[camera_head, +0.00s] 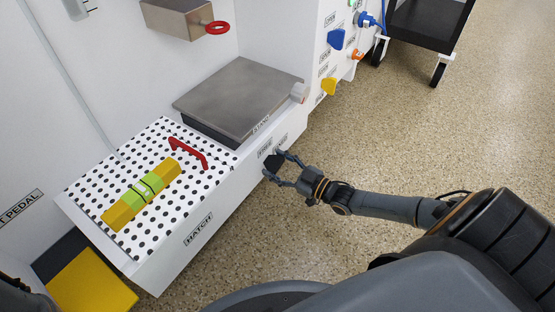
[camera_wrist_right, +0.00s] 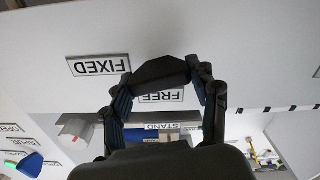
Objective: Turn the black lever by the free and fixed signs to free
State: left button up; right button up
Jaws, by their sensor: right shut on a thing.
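The black lever (camera_head: 273,162) is on the white front face of the bench, beside the grey stand. My right gripper (camera_head: 279,167) is shut on it. In the right wrist view the lever (camera_wrist_right: 160,72) spans between the two fingers. The FREE sign (camera_wrist_right: 160,97) appears upside down right by the lever, partly covered by it. The FIXED sign (camera_wrist_right: 98,65) is farther to the left, clear of the lever. The lever's pivot is hidden. My left gripper is not in view.
A white dotted hatch (camera_head: 84,187) with a red handle (camera_head: 190,150) and a yellow-green bar (camera_head: 142,194) lies left. The grey stand plate (camera_head: 238,98) is behind. Blue (camera_head: 336,39) and yellow (camera_head: 329,86) knobs sit on the panel.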

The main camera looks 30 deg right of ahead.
jog(key=n+p, duration=0.2)
jog(key=n, duration=0.1)
jog(key=shift+s+a+r+n+p, duration=0.1)
jog(key=shift+n+p, duration=0.25)
jog(key=shift+n, duration=0.05)
jog(key=n+p, duration=0.1)
jog(key=n, duration=0.2)
jog(key=shift+n+p, duration=0.3)
jog(key=n, duration=0.3)
jog(key=shift+a+f+n+p, duration=0.1)
jog(key=shift+f+n+p, duration=0.15)
jog(key=shift+n+p, duration=0.1)
jog(key=shift+f+n, duration=0.1)
jog(key=shift+n, duration=1.85)
jog(key=o, duration=1.2)
jog(key=shift+c, duration=0.2)
jog(key=shift+s, duration=0.1)
jog(key=v, duration=1.1)
jog(key=shift+s+d, duration=0.2)
jog(key=shift+s, duration=0.15)
